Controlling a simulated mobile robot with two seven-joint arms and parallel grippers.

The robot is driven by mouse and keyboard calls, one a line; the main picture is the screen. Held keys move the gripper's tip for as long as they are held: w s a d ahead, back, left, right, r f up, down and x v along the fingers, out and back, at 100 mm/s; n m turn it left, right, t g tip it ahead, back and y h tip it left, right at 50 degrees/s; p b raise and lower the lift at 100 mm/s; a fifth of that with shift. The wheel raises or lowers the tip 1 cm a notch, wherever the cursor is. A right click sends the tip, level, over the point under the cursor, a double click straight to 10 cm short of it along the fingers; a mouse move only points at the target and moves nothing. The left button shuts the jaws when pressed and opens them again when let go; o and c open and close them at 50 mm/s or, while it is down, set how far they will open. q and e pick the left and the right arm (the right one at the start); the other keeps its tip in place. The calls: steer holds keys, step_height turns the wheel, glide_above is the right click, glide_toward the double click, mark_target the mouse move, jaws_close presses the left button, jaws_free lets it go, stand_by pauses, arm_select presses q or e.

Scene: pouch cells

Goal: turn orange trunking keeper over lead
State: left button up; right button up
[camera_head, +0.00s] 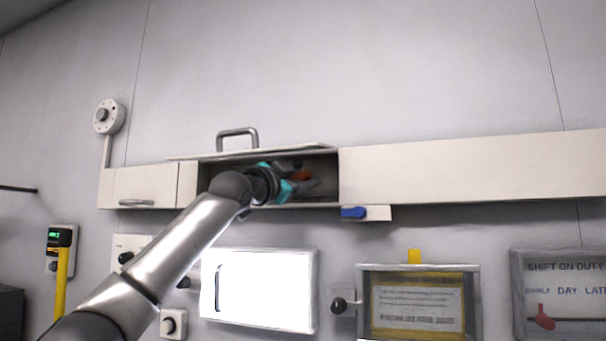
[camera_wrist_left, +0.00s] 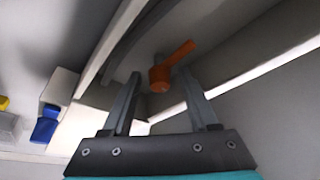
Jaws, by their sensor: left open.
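The orange keeper (camera_wrist_left: 160,76) shows in the left wrist view as a round hub with a short arm slanting up to the right. It sits inside the open trunking, ahead of and between my left gripper's fingers (camera_wrist_left: 165,95), apart from both as far as I can tell. In the head view a small part of the orange keeper (camera_head: 300,175) shows past my left gripper (camera_head: 312,183), which reaches into the trunking opening. The left gripper is open and empty. A pale strip runs behind the keeper; I cannot tell whether it is the lead. My right gripper is not in view.
The trunking's raised lid (camera_head: 250,153) with a grey handle (camera_head: 237,138) lies above the opening. A blue piece (camera_head: 353,212) on a white block sits just below right. Closed trunking (camera_head: 470,170) runs right. A bright panel (camera_head: 260,290) and framed notice (camera_head: 418,305) hang below.

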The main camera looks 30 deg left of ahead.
arm_select(q)
jaws_close()
stand_by(0.3)
stand_by(0.3)
